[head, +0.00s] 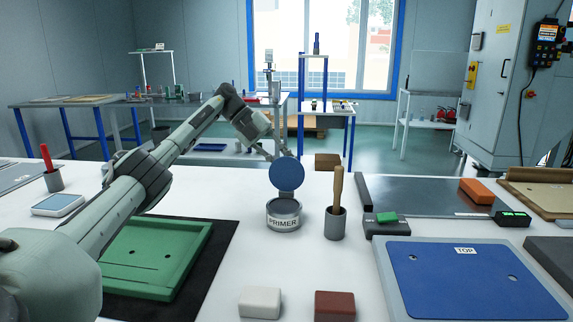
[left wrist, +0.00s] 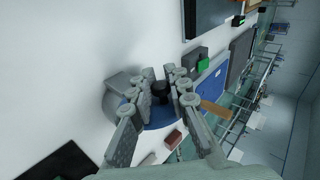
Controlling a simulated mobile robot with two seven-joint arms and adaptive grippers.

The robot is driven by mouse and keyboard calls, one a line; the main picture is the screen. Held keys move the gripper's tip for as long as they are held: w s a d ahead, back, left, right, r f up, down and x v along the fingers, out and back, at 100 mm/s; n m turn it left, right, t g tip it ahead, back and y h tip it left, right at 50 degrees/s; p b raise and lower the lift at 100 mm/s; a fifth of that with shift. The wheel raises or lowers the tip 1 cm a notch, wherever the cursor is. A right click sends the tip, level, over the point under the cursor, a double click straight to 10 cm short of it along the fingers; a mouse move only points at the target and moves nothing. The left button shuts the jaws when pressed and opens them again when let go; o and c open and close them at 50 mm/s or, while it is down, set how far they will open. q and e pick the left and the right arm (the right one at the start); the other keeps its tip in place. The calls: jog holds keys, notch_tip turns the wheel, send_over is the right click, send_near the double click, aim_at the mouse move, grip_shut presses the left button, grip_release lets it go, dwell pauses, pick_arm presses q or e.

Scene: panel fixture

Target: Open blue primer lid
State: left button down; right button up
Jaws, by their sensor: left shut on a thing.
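The grey tin labelled PRIMER (head: 283,220) stands on the white table in the middle of the head view. Its round blue lid (head: 286,174) is raised nearly upright at the back of the tin, face towards the head camera. My left gripper (head: 275,154) reaches over from the left to behind the lid, its fingertips partly hidden there. In the left wrist view, my left gripper (left wrist: 161,90) is shut on the lid's black knob (left wrist: 160,88), with the blue lid (left wrist: 159,117) beyond it. My right gripper is in neither view.
A grey cup (head: 336,226) with a wooden-handled tool stands just right of the tin. A white block (head: 260,303) and a reddish-brown block (head: 335,305) lie in front. A green panel fixture (head: 160,240) lies left, a blue panel (head: 470,275) right.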

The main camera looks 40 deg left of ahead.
pick_arm(q)
jog(key=shift+w+a, duration=0.1)
dwell(0.6)
jog(key=c, duration=1.5)
grip_release()
jog(key=r, duration=0.9)
jog(key=shift+d+r, duration=0.2)
jog(key=shift+r, duration=0.2)
jog(key=shift+a+r, duration=0.15)
jog(key=shift+c, duration=0.3)
